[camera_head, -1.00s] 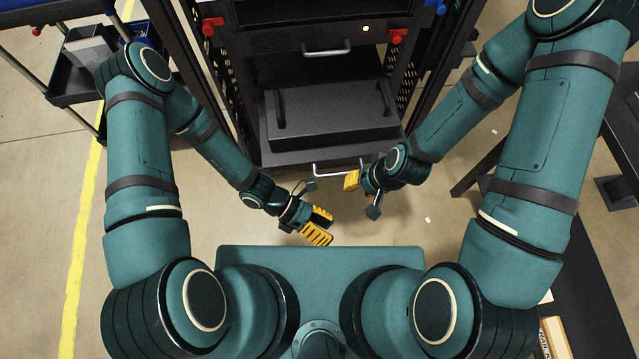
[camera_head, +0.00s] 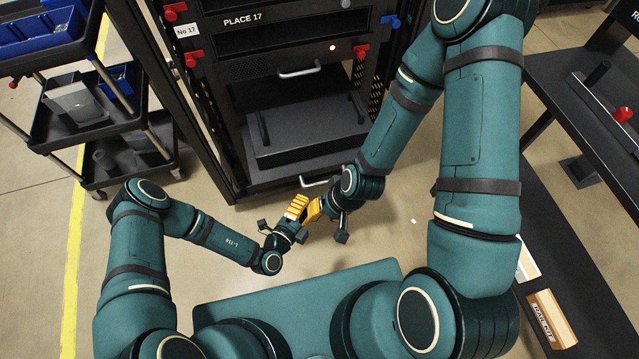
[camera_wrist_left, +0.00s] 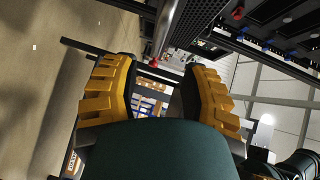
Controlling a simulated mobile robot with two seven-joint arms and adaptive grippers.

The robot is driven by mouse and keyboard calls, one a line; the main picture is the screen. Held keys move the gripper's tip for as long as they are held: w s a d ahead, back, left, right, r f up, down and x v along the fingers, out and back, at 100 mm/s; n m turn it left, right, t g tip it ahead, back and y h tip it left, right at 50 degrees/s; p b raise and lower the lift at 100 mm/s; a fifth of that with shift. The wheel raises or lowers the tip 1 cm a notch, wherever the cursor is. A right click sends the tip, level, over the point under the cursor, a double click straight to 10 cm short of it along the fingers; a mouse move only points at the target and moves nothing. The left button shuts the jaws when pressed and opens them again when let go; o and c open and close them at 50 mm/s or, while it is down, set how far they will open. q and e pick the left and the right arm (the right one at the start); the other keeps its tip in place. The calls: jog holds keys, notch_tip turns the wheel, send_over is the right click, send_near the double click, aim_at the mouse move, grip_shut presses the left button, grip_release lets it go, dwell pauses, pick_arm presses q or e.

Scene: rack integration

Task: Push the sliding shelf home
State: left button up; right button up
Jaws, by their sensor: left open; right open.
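The sliding shelf (camera_head: 278,177) is a dark tray low in the rack, standing out forward of the drawer fronts above it. A black box with two side grips (camera_head: 310,130) lies on it. Its silver bar handle (camera_head: 320,182) is at the front edge. My left gripper (camera_head: 297,206) is open and empty just in front of and below the handle. In the left wrist view its yellow fingers (camera_wrist_left: 158,85) are spread, with a silver bar (camera_wrist_left: 166,32) beyond them. My right gripper (camera_head: 315,209) is open beside the left one, partly hidden by its own wrist. Contact with the handle cannot be told.
The rack (camera_head: 190,90) has a closed drawer with a silver handle (camera_head: 299,71) above the shelf. A cart with blue bins (camera_head: 40,30) stands at the left. A dark table (camera_head: 585,90) stands at the right. The floor before the rack is mostly clear.

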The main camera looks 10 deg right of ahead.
aim_at(321, 182)
pick_arm(q)
jog(key=b+x, duration=0.1)
jog(key=x, duration=0.9)
jog(key=shift+w+d+b, duration=0.1)
jog(key=shift+b, duration=0.3)
jog(key=shift+c, duration=0.3)
grip_shut()
